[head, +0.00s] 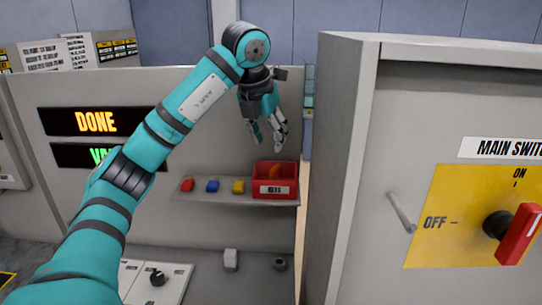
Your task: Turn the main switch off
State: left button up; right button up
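The main switch (518,235) is a red bar handle on a dark round hub, on a yellow plate (450,190) on the cabinet at the right. The bar stands roughly upright, more in line with the ON mark above than with the OFF mark at the left. The picture's right edge cuts off part of the plate. My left gripper (268,143) hangs fingers down above the red keys box, far left of the switch. Its fingers are apart with nothing between them. My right gripper is not in view.
A metal door handle (401,212) sticks out left of the yellow plate. The grey cabinet's (345,150) front-left edge stands between my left gripper and the switch. A shelf (225,200) holds red, blue and yellow pieces and the red keys box (275,190). A display reads DONE (96,122).

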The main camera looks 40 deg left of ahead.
aim_at(515, 233)
jog(key=k, duration=1.5)
